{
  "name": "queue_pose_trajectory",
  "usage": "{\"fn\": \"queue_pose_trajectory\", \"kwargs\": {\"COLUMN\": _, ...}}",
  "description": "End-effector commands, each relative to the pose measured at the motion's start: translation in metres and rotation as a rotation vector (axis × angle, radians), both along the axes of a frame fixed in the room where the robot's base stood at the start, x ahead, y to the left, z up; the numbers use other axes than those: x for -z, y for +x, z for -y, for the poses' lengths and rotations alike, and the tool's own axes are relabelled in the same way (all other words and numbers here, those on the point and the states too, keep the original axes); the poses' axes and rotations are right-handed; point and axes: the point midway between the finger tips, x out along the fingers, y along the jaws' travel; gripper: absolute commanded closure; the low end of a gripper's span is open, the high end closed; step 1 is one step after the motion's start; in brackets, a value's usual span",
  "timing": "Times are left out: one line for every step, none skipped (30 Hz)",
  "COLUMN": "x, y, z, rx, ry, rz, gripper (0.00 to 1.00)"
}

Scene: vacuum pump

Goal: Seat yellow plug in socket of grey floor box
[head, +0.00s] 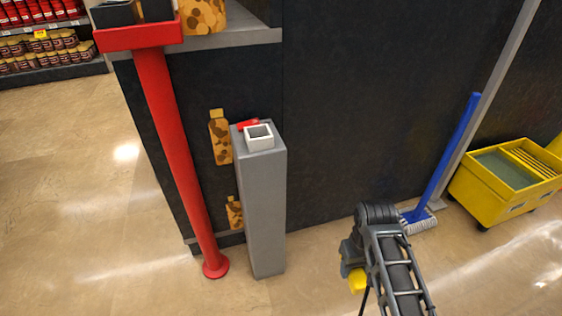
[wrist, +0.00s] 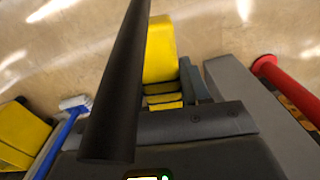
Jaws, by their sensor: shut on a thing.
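The grey floor box (head: 264,210) is a tall upright post against the dark wall in the head view. A white square socket (head: 259,137) with an open top sits on its upper end. My gripper (head: 354,268) is to the right of the box and lower than the socket, shut on the yellow plug (head: 358,282). In the wrist view the yellow plug (wrist: 160,48) extends beyond the jaws, apart from the grey box (wrist: 238,85) at right. A black cylinder hides part of the jaws there. The arm hides part of the plug in the head view.
A red post (head: 172,150) stands left of the box. A small red piece (head: 247,125) lies behind the socket. A blue broom (head: 450,155) and a yellow mop bucket (head: 506,180) are at right. Floor around the plug is clear.

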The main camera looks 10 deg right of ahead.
Motion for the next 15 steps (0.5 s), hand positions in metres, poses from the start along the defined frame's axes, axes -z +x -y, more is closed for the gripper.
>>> {"fn": "queue_pose_trajectory", "kwargs": {"x": -0.016, "y": 0.013, "z": -0.003, "rx": 0.01, "ry": -0.001, "rz": 0.006, "gripper": 0.92}}
{"fn": "queue_pose_trajectory", "kwargs": {"x": -0.025, "y": 0.019, "z": -0.004, "rx": 0.016, "ry": -0.001, "rz": 0.005, "gripper": 0.92}}
{"fn": "queue_pose_trajectory", "kwargs": {"x": -0.035, "y": 0.026, "z": -0.005, "rx": 0.023, "ry": -0.003, "rz": 0.005, "gripper": 0.92}}
{"fn": "queue_pose_trajectory", "kwargs": {"x": -0.043, "y": 0.032, "z": -0.006, "rx": 0.029, "ry": -0.003, "rz": 0.005, "gripper": 0.92}}
{"fn": "queue_pose_trajectory", "kwargs": {"x": -0.051, "y": 0.036, "z": -0.007, "rx": 0.036, "ry": -0.004, "rz": 0.005, "gripper": 0.92}}
{"fn": "queue_pose_trajectory", "kwargs": {"x": -0.061, "y": 0.043, "z": -0.009, "rx": 0.043, "ry": -0.004, "rz": 0.005, "gripper": 0.92}}
{"fn": "queue_pose_trajectory", "kwargs": {"x": -0.068, "y": 0.047, "z": -0.01, "rx": 0.048, "ry": -0.005, "rz": 0.005, "gripper": 0.92}}
{"fn": "queue_pose_trajectory", "kwargs": {"x": -0.076, "y": 0.051, "z": -0.011, "rx": 0.053, "ry": -0.005, "rz": 0.005, "gripper": 0.92}}
{"fn": "queue_pose_trajectory", "kwargs": {"x": -0.086, "y": 0.057, "z": -0.012, "rx": 0.061, "ry": -0.005, "rz": 0.005, "gripper": 0.92}}
{"fn": "queue_pose_trajectory", "kwargs": {"x": -0.091, "y": 0.052, "z": -0.011, "rx": 0.062, "ry": -0.006, "rz": -0.001, "gripper": 0.92}}
{"fn": "queue_pose_trajectory", "kwargs": {"x": -0.094, "y": 0.049, "z": -0.011, "rx": 0.062, "ry": -0.006, "rz": -0.003, "gripper": 0.92}}
{"fn": "queue_pose_trajectory", "kwargs": {"x": -0.098, "y": 0.047, "z": -0.011, "rx": 0.061, "ry": -0.006, "rz": -0.003, "gripper": 0.92}}
{"fn": "queue_pose_trajectory", "kwargs": {"x": -0.101, "y": 0.046, "z": -0.011, "rx": 0.061, "ry": -0.006, "rz": -0.003, "gripper": 0.92}}
{"fn": "queue_pose_trajectory", "kwargs": {"x": -0.106, "y": 0.045, "z": -0.011, "rx": 0.061, "ry": -0.005, "rz": -0.002, "gripper": 0.92}}
{"fn": "queue_pose_trajectory", "kwargs": {"x": -0.11, "y": 0.043, "z": -0.011, "rx": 0.061, "ry": -0.005, "rz": -0.001, "gripper": 0.92}}
